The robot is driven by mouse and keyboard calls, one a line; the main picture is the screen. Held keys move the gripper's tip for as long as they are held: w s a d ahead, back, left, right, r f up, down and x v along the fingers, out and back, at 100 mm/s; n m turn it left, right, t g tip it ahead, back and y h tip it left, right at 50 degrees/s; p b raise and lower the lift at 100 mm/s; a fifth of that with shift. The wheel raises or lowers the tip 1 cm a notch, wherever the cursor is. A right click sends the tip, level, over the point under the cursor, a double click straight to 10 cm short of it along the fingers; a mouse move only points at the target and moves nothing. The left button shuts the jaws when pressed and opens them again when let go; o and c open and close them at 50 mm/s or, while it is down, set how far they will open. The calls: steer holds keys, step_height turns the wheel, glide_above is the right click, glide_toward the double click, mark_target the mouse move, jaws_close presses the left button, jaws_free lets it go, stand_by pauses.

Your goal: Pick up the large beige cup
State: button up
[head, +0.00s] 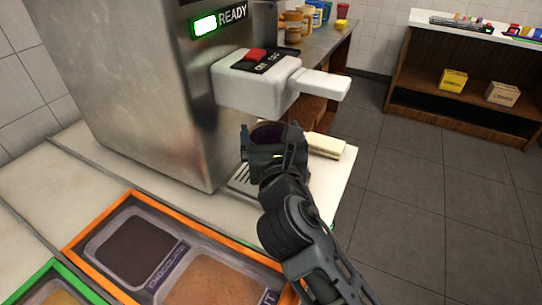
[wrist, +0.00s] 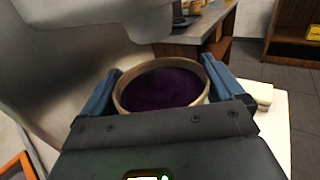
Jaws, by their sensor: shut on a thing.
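The large beige cup (wrist: 208,87) is between the two blue-padded fingers of my gripper (wrist: 165,92) in the wrist view. Its rim is beige and its inside shows a dark purple filling. The fingers are shut on it from left and right. In the head view my gripper (head: 275,150) is under the machine's white dispensing head, over the drip tray, and hides most of the cup. I cannot tell whether the cup's base touches the tray.
The steel machine (head: 140,90) stands left, its white dispensing head (head: 255,85) and lever above the cup. Orange-framed topping bins (head: 118,200) are at front left. A pale block (head: 325,144) lies right of the gripper. Shelves (head: 455,115) stand at back right; the floor between is clear.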

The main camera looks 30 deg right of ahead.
steer(key=c, duration=0.6)
steer(key=r+v, duration=0.2)
steer(key=v, duration=0.7)
steer(key=r+v, duration=0.1)
steer(key=v, duration=0.8)
steer(key=shift+r+b, duration=0.35)
steer(key=shift+b, duration=0.1)
